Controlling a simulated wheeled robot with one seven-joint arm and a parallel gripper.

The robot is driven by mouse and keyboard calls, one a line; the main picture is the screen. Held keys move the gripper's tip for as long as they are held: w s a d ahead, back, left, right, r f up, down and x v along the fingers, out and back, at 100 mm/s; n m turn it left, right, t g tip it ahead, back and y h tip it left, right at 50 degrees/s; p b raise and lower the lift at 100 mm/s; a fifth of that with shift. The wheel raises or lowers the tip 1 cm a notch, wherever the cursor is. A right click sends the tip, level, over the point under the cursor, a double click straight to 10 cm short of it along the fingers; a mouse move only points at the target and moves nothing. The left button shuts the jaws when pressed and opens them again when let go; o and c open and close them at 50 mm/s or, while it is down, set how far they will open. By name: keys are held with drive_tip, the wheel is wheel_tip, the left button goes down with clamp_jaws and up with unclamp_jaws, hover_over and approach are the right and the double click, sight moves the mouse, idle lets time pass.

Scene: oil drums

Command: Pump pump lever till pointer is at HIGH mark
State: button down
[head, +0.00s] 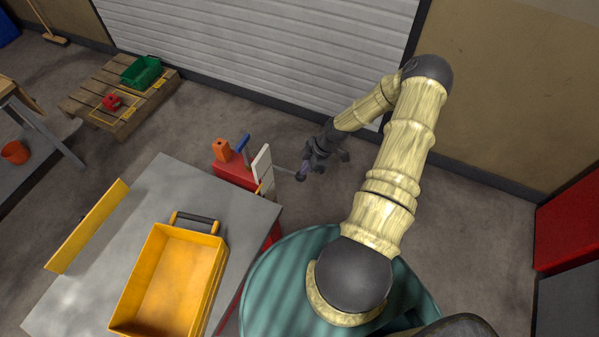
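My gripper (318,160), dark and small in the head view, is at the end of my cream-coloured arm, beyond the grey table's far right corner. A thin grey lever (285,170) runs right from a white upright panel to a dark, purplish end (301,173) beside my gripper's fingers. I cannot tell whether the fingers touch or hold it. The white panel (262,162) stands at the right of a red box (235,171) and is seen nearly edge-on. I cannot make out a pointer or a HIGH mark.
An orange block (221,149) and a blue handle (242,143) are at the red box. A yellow tray (219,277) lies on the grey table (160,187). A teal drum-like surface (275,290) is below my arm. A pallet (78,98) stands back left.

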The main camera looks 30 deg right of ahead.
drive_tip(key=shift+a+f, duration=0.1)
drive_tip(key=shift+f, duration=0.45)
drive_tip(key=shift+r, duration=0.2)
drive_tip(key=shift+d+r, duration=0.15)
drive_tip(key=shift+d, duration=0.1)
drive_tip(key=shift+s+d+r+p, duration=0.15)
drive_tip(key=shift+s+d+r, duration=0.1)
drive_tip(key=shift+d, duration=0.35)
drive_tip(key=shift+s+d+r+p, duration=0.15)
drive_tip(key=shift+s+d, duration=0.1)
drive_tip(key=shift+d, duration=0.35)
drive_tip(key=b+v, duration=0.3)
drive_tip(key=v, duration=1.4)
drive_tip(key=shift+w+r, duration=0.1)
